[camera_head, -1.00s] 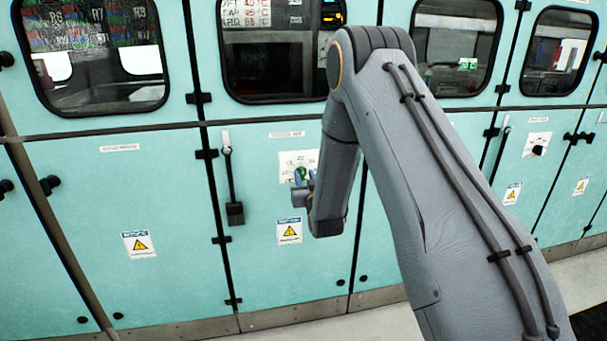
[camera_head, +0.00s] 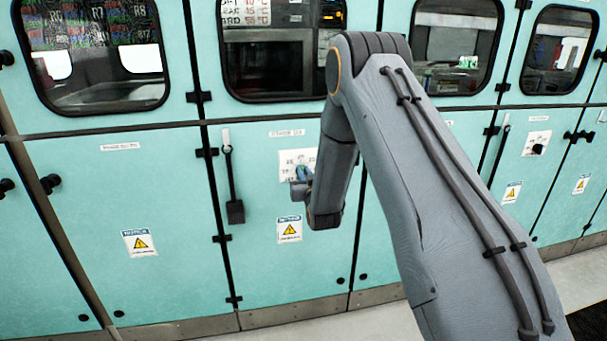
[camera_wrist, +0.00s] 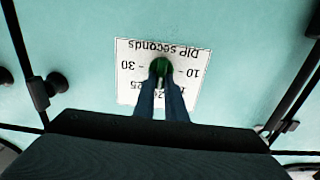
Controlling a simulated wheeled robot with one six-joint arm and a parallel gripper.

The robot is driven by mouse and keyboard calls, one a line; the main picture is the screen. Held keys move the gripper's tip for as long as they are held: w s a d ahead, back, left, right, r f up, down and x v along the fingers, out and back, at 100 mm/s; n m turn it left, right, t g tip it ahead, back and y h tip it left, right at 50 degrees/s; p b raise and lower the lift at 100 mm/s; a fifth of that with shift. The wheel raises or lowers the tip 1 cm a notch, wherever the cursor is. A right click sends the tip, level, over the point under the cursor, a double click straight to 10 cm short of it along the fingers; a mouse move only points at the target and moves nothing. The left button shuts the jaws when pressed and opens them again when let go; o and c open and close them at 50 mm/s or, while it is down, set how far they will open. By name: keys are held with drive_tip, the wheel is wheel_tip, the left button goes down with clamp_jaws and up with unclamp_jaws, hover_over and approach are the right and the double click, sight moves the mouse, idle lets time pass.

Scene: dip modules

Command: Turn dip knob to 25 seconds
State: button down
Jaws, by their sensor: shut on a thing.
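The wrist view shows the plate upside down. The marks 10 and 30 are clear on either side of the knob; part of a 25 shows at lower left, and other marks are hidden by the fingers. My gripper (camera_wrist: 160,80) is shut on the knob, one finger at each side. A pale strip shows between the fingertips; I cannot tell the exact setting. In the head view, my gripper (camera_head: 301,178) is against the dial plate (camera_head: 287,162).
A black latch handle (camera_head: 233,185) hangs left of the dial plate. A yellow warning label (camera_head: 289,230) is below it. Windows run above. Another dial plate (camera_head: 537,144) is at far right. Floor shows at lower right.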

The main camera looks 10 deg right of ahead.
drive_tip(key=shift+d+f+m+b, duration=0.15)
drive_tip(key=shift+m+b, duration=0.65)
drive_tip(key=shift+m, duration=1.3)
drive_tip(key=shift+d+m+b, duration=0.25)
drive_tip(key=shift+m+b, duration=0.5)
drive_tip(key=shift+m, duration=1.35)
drive_tip(key=c, duration=1.8)
unclamp_jaws()
